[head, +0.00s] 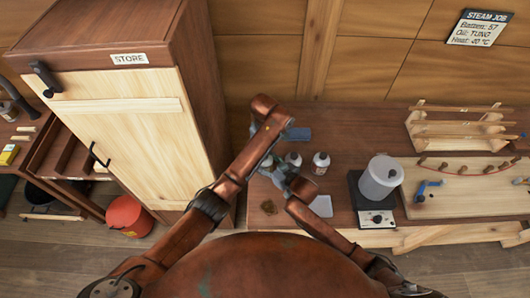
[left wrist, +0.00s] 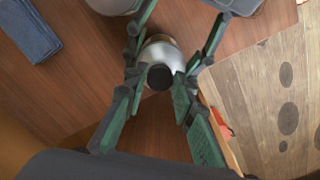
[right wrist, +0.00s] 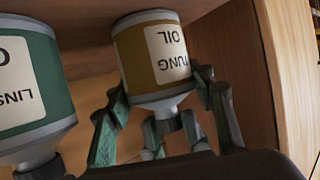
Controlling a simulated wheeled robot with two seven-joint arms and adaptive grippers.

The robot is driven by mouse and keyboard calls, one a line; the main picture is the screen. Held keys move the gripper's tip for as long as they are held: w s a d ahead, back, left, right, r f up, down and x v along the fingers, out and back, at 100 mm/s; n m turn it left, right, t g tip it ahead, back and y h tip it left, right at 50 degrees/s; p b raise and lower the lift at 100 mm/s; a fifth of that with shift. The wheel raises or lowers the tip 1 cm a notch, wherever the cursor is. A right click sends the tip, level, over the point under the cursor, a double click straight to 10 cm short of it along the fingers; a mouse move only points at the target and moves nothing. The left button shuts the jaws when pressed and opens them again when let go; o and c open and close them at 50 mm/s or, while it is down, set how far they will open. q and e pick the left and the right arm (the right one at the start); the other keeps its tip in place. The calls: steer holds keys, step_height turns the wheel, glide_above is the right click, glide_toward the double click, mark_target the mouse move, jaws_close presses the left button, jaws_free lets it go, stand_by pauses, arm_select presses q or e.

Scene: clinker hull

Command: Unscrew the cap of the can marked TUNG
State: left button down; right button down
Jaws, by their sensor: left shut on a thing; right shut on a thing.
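The can marked TUNG OIL (right wrist: 150,60) shows upside down in the right wrist view, with a gold-brown body, cream label and grey shoulder. In the head view it is the leftmost can (head: 266,161), partly hidden by my grippers. Its dark round cap (left wrist: 160,77) shows from above in the left wrist view. My left gripper (left wrist: 159,84) has its fingertips closed in on either side of the cap. My right gripper (right wrist: 161,88) is shut around the can, a finger on each side near its shoulder.
A green LINSEED can (right wrist: 28,80) stands close beside it. Another can (head: 320,163) stands further right. A blue cloth (head: 298,134) lies behind. A hot plate with a grey pot (head: 380,180) is to the right. The STORE cabinet (head: 125,130) rises close on the left.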

arm_select(q)
steer(key=shift+w+a+r, duration=0.1)
steer(key=shift+w+r, duration=0.1)
steer(key=shift+r, duration=0.5)
steer(key=shift+s+r, duration=0.15)
steer(key=shift+r, duration=0.25)
steer(key=shift+r, duration=2)
arm_select(e)
steer(key=c, duration=0.8)
jaws_free()
